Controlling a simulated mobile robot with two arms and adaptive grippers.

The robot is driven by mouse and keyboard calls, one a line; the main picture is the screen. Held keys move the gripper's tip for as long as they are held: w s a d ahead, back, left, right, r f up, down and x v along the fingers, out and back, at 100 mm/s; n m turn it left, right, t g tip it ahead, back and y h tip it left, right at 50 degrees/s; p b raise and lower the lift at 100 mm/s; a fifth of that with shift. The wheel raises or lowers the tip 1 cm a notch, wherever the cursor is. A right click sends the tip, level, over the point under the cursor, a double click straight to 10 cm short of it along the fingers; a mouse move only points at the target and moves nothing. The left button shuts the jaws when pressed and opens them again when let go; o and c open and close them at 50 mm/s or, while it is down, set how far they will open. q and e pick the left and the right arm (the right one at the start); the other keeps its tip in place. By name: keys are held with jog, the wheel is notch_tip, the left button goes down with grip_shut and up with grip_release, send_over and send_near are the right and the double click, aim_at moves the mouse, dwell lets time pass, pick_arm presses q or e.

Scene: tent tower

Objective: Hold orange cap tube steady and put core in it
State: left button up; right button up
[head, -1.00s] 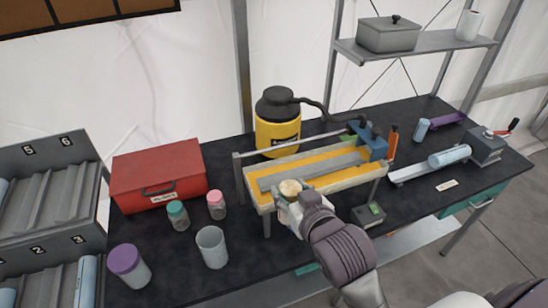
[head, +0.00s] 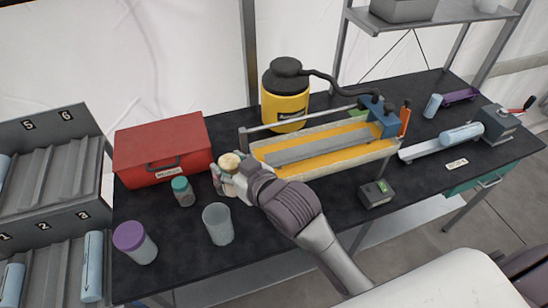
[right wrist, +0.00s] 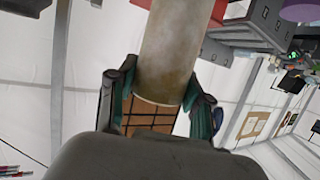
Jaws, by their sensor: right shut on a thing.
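My right gripper (head: 226,176) is shut on a pale beige cylindrical core (head: 230,160), whose round end points up in the head view. In the right wrist view the core (right wrist: 170,50) sits between the two fingers (right wrist: 160,108). I see no orange cap. An open, capless clear tube (head: 217,224) stands upright on the black table, in front of and slightly left of the gripper, apart from the core. A teal-capped jar (head: 183,192) and a purple-capped jar (head: 134,243) stand left of it. My left gripper is out of view.
A red box (head: 163,147) stands behind the jars. A long trough (head: 325,147) with a yellow inner surface is right of the gripper, with a yellow canister (head: 284,95) behind. A small grey device (head: 376,194) is at the front edge. A slotted grey rack (head: 45,180) stands far left.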

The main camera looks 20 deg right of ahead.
jog(key=a+f+n+g+y, duration=0.1)
jog(key=a+f+n+y, duration=0.1)
jog(key=a+f, duration=0.4)
jog(key=shift+w+f, duration=0.4)
jog(key=shift+a, duration=0.1)
